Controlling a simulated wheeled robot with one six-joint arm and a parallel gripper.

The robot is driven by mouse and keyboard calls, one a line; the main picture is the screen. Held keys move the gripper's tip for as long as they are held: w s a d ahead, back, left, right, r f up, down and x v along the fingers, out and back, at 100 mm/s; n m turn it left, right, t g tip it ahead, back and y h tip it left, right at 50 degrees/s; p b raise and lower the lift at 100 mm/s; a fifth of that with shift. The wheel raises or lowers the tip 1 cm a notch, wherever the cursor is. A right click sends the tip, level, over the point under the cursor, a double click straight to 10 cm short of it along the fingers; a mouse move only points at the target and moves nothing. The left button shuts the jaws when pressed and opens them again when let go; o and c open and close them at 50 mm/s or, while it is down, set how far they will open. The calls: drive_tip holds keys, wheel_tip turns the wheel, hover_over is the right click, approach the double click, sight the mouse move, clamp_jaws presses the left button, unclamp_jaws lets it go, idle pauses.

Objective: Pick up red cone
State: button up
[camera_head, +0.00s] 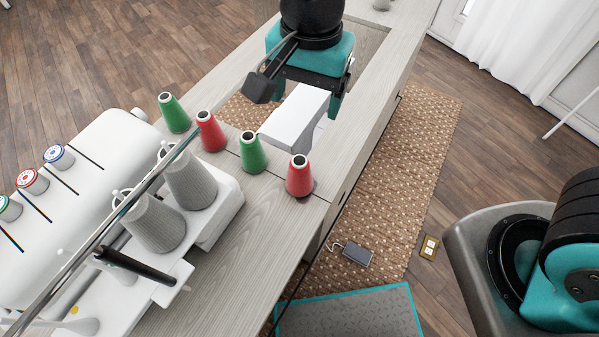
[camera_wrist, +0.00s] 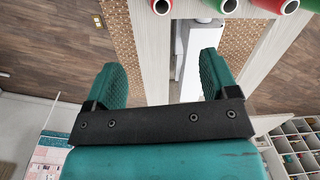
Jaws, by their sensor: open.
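Two red cones stand upright on the light wooden cabinet top in a row with two green ones. The nearer red cone (camera_head: 300,176) is at the right end by the edge; the other red cone (camera_head: 211,132) stands between the two greens. At the top of the wrist view, the end red cone (camera_wrist: 162,6) lies roughly ahead of the gap between the fingers, and the other red cone (camera_wrist: 285,7) is farther right. My gripper (camera_head: 305,100) is open and empty, beyond the row in the head view. Its teal fingers (camera_wrist: 158,70) are apart from every cone.
Green cones (camera_head: 252,152) (camera_head: 173,113) flank the inner red one. A white block-shaped object (camera_head: 295,118) sits in the cabinet opening below my gripper. A white sewing machine (camera_head: 85,165) with grey spools stands at left. Bare cabinet top (camera_head: 265,220) lies in front of the row.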

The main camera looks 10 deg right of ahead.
sight(299, 167)
drive_tip(key=shift+m+h, duration=0.3)
drive_tip(key=shift+m, duration=0.6)
drive_tip(key=shift+a+f+p, duration=0.15)
drive_tip(key=shift+f+p, duration=0.1)
drive_tip(key=shift+f, duration=2.95)
drive_tip(key=shift+a+f+p, duration=0.15)
drive_tip(key=shift+f+p, duration=0.05)
drive_tip(key=shift+f, duration=2.95)
drive_tip(key=shift+a+f+p, duration=0.15)
drive_tip(key=shift+f+p, duration=0.1)
drive_tip(key=shift+f, duration=2.95)
drive_tip(key=c, duration=1)
drive_tip(key=shift+r, duration=0.1)
wheel_tip(299, 167, up, 20)
drive_tip(key=shift+f, duration=0.1)
